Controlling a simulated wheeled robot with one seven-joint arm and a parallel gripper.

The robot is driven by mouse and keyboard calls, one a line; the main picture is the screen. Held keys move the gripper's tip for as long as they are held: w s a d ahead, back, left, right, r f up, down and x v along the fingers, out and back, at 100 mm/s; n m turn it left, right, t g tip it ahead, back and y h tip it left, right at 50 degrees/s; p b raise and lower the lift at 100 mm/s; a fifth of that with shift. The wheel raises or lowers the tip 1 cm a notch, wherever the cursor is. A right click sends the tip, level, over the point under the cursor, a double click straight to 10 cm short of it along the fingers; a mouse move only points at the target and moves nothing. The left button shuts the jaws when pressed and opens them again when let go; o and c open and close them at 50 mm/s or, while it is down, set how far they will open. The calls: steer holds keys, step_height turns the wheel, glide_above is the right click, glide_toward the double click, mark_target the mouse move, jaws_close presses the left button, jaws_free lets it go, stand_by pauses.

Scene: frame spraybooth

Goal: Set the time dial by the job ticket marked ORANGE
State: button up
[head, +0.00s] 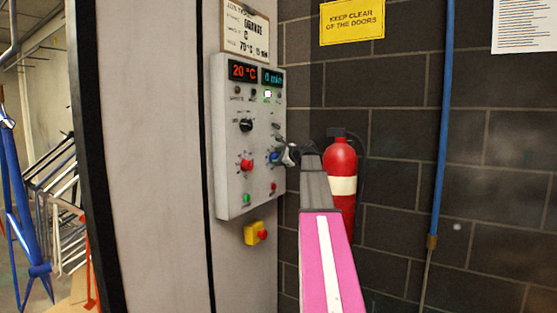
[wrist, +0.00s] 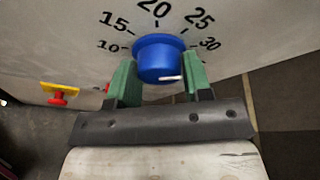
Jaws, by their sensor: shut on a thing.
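The time dial is a blue knob (wrist: 158,52) on the control panel, ringed by numbers including 10, 15, 20, 25 and 30. A pale mark shows on the lower right of its face. My gripper (wrist: 159,68) has its green fingers on both sides of the knob, shut on it. In the head view, my gripper (head: 284,156) covers part of the blue dial (head: 274,158). The job ticket (head: 246,32) hangs on a clipboard above the panel; its small print seems to show 70 °C, and the minutes are too small to read surely.
The panel (head: 232,195) has a red 20 °C display (head: 243,71), a teal display (head: 272,78) apparently reading 0 min, a black knob (head: 246,125) and a red knob (head: 246,165). A yellow-based red button (head: 257,233) sits below. A fire extinguisher (head: 342,170) stands behind my arm.

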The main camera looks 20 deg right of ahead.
steer(key=shift+n, duration=0.3)
steer(key=n+t+y, duration=0.1)
steer(key=n, duration=0.6)
steer(key=n+t+y, duration=0.1)
steer(key=n+t, duration=0.1)
steer(key=n, duration=0.6)
steer(key=f+n+t+y, duration=0.1)
steer(key=n+t, duration=0.1)
steer(key=n, duration=0.6)
steer(key=shift+y, duration=0.4)
steer(key=shift+f, duration=0.1)
steer(key=o, duration=0.9)
steer(key=shift+s, duration=0.1)
